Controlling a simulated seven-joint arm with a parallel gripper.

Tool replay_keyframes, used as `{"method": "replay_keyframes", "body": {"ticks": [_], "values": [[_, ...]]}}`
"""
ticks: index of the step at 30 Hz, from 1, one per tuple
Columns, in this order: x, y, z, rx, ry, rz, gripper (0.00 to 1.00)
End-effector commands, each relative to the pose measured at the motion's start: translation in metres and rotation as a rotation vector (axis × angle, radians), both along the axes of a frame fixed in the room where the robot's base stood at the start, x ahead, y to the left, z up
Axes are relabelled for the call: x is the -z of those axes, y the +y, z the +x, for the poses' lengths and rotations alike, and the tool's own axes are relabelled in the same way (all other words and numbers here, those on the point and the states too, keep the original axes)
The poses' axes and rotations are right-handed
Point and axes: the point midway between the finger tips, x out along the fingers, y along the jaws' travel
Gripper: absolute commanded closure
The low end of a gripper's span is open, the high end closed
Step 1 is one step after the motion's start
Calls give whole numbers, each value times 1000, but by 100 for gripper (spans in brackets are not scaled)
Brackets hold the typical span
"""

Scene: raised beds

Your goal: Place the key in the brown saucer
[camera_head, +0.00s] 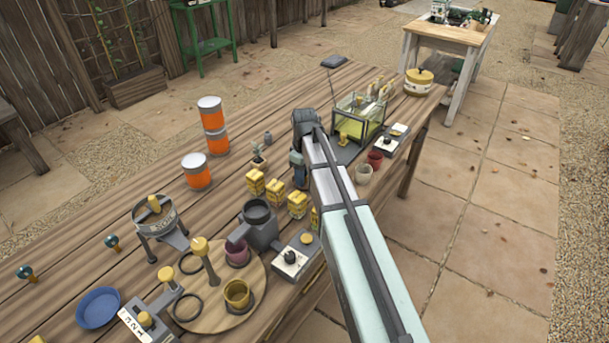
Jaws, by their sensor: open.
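My gripper (297,180) points down over the table beside the yellow blocks, at the end of my arm. It is small and partly covered by my arm, and I see nothing held in it. I cannot make out a key anywhere; it may be hidden behind my arm or too small to tell. No brown saucer shows clearly. A dark saucer-like rim shows around the foot of a yellow cup (237,293) on the round board, but its colour is uncertain.
A round wooden board (218,322) holds cups, rings and a yellow-topped post. A blue dish (98,307) lies at left. Orange canisters (197,172), yellow blocks (274,190) and a glass tank (361,116) stand on the table. Bare planks show at far left.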

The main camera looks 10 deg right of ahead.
Motion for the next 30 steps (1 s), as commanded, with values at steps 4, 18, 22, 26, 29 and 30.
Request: {"method": "replay_keyframes", "body": {"ticks": [4,18,22,26,29,30], "values": [[-14,0,1,0,-1,0,55],[-88,0,1,0,-3,0,55],[-103,0,1,0,-1,0,55],[-114,0,1,0,-1,0,55],[-118,0,0,0,0,0,55],[-119,0,0,0,0,0,55]]}}
